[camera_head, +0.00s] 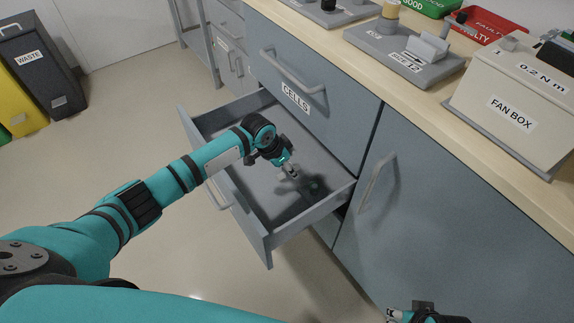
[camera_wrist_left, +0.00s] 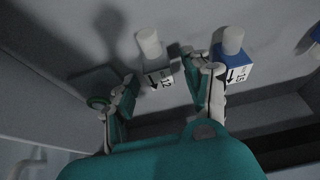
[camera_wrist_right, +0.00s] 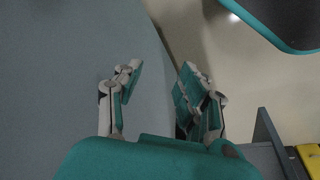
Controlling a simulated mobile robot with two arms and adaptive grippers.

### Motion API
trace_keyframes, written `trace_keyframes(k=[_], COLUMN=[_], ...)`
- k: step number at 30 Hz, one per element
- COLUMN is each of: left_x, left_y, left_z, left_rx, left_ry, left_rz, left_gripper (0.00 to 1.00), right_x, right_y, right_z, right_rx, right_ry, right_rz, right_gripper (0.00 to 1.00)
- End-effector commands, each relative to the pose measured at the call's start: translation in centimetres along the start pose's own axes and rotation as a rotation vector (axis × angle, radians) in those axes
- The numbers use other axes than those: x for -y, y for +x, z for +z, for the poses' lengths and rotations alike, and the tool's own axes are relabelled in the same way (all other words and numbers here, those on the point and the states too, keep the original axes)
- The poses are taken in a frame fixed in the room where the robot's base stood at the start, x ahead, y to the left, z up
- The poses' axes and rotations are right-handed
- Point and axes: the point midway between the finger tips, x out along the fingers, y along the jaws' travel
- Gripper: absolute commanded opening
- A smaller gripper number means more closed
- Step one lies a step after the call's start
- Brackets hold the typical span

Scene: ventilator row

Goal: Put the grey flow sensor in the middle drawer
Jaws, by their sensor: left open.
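The middle drawer (camera_head: 262,205) is pulled open below the drawer labelled CELLS. My left gripper (camera_head: 289,172) is inside it, low over its floor. In the left wrist view a grey block with a white cylinder and the number 12, the grey flow sensor (camera_wrist_left: 158,73), shows between the two spread fingers of my left gripper (camera_wrist_left: 168,82). I cannot tell whether either finger touches it. A similar blue block (camera_wrist_left: 236,62), numbered 15, is just beyond the right-hand finger. My right gripper (camera_wrist_right: 155,85) is empty, fingers apart; in the head view it shows at the bottom edge (camera_head: 410,313).
Another blue piece (camera_wrist_left: 313,40) is cut off at the right edge. The wooden worktop (camera_head: 430,115) bears a fan box (camera_head: 510,110) and fixtures. Waste bins (camera_head: 38,75) stand far left.

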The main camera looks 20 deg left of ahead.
Motion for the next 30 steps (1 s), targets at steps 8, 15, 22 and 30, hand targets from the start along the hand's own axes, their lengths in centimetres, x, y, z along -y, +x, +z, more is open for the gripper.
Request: trace_keyframes(k=[8,15,22,30], left_x=[0.1,0.1,0.1,0.0], left_y=[-1.4,-5.9,-10.1,-12.3], left_z=[-0.2,-0.2,-0.2,-0.1], left_rx=[-0.001,-0.001,0.0,0.0], left_ry=[0.0,0.001,0.0,0.0], left_rz=[0.0,-0.003,-0.001,0.001], left_gripper=[0.5,0.5,0.5,0.5], right_x=[0.1,0.3,0.6,0.7], right_y=[1.1,5.5,9.2,11.1], right_z=[0.2,1.6,3.5,4.7], right_rx=[0.009,0.036,0.056,0.064], right_ry=[-0.002,-0.006,-0.009,-0.011], right_rz=[-0.002,-0.007,-0.01,-0.011], right_gripper=[0.4,0.4,0.4,0.4])
